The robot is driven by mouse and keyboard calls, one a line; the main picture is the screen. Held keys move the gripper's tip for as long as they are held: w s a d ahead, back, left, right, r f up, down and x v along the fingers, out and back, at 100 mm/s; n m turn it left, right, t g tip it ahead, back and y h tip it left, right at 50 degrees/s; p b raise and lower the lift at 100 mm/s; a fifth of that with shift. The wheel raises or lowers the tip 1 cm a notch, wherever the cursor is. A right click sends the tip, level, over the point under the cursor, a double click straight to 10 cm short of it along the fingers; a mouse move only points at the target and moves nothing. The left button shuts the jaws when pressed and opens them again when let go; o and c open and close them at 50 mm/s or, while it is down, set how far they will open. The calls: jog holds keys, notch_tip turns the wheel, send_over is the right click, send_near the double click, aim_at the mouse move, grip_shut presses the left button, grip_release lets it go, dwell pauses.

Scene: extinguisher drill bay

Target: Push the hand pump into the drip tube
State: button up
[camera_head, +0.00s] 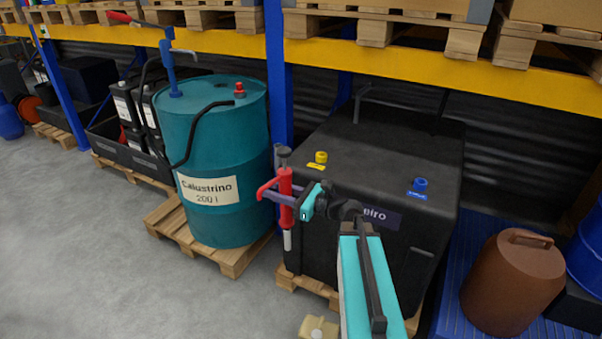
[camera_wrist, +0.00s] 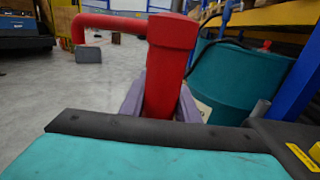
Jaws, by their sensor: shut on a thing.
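A teal drum (camera_head: 215,135) with a crank pump and black hose stands on a pallet behind left. The black tank (camera_head: 385,155) has yellow and blue caps on top. A blue rack post (camera_head: 279,70) rises between them. Grey floor (camera_head: 110,260) at left is clear.

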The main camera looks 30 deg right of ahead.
jog(key=s+a+f+n+g+y+b, duration=0.3)
jog(key=a+f+b, duration=0.4)
jog(key=a+f, duration=0.3)
jog(key=shift+s+a+f, duration=0.2)
jog(key=shift+s+a, duration=0.25)
jog(key=shift+a, duration=0.25)
